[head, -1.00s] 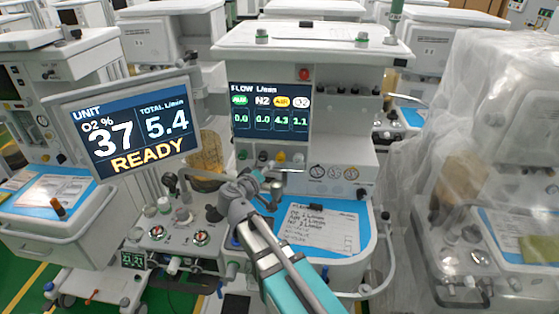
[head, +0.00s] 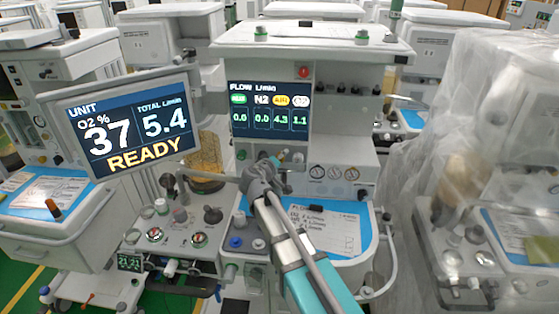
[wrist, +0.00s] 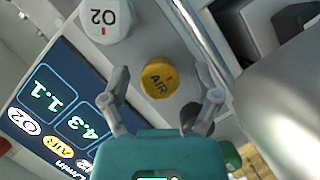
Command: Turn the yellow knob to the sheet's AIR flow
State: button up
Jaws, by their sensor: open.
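The yellow knob (wrist: 159,79) marked AIR sits on the grey panel in the wrist view. My gripper (wrist: 168,87) is open, with one finger on each side of the knob and visible gaps between. In the head view my gripper (head: 272,178) is in front of the panel below the flow screen and largely hides the knob. The flow screen (head: 268,108) reads 4.3 under the yellow AIR label and 1.1 under O2; the other two read 0.0. The paper sheet (head: 335,235) lies on the blue worktop, its lines too small to read surely.
The white O2 knob (wrist: 106,20) is beside the yellow one. A metal bar (wrist: 197,40) runs close to the right finger. The unit monitor (head: 125,125) shows 37, 5.4 and READY. A plastic-covered cart (head: 490,170) stands at the right.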

grip_shut()
jog(key=shift+f+n+b, duration=0.1)
jog(key=shift+n+b, duration=0.2)
jog(key=shift+n, duration=0.4)
grip_release()
dwell(0.6)
